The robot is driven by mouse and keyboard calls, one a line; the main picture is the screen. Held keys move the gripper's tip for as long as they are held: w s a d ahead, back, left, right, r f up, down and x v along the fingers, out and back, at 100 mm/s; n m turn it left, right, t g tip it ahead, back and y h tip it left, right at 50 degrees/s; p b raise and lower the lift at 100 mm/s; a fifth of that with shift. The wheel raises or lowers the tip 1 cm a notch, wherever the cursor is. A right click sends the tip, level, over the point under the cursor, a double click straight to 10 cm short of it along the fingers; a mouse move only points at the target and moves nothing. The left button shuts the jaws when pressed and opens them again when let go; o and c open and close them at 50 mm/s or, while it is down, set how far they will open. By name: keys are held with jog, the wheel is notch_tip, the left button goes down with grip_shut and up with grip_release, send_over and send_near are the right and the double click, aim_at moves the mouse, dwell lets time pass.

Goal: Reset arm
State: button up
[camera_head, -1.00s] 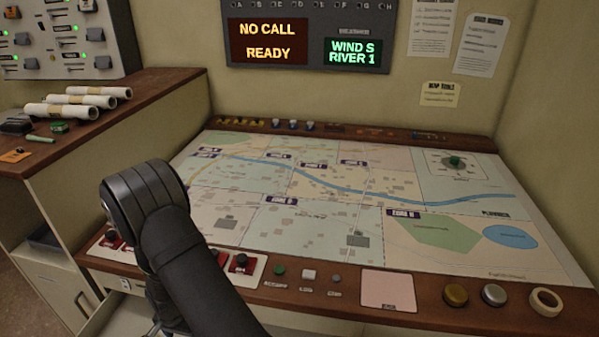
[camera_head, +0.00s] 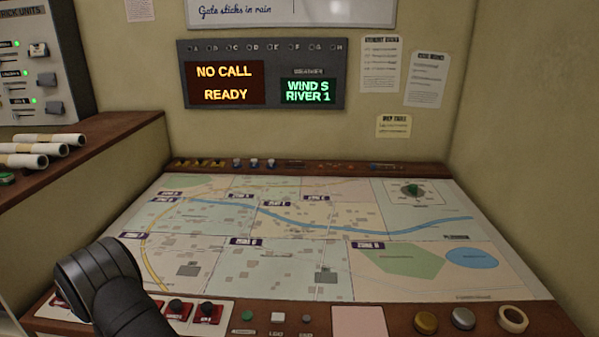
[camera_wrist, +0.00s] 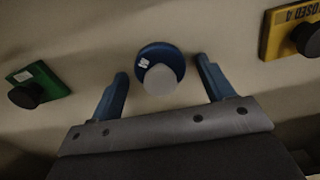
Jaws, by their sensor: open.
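My gripper (camera_wrist: 162,66) shows in the wrist view with its two blue fingers apart. Between the fingertips is a round blue piece with a pale grey knob (camera_wrist: 160,79) and a small white label. I cannot tell whether the fingers touch it; nothing is clamped. In the head view my dark arm is at the lower left, over the console's front edge, and my gripper is hidden.
A green block (camera_wrist: 38,84) and a yellow block marked "CLOSED 4" (camera_wrist: 285,30), both with black knobs, flank my gripper. The display (camera_head: 224,82) reads NO CALL READY.

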notch_tip(320, 180, up, 43)
jog(key=w+d, duration=0.1)
jog(key=shift+w+m, duration=0.3)
jog(key=shift+w, duration=0.1)
dwell(2.3)
jog(key=shift+f, duration=0.1)
jog(key=o, duration=0.6)
jog(key=shift+s, duration=0.1)
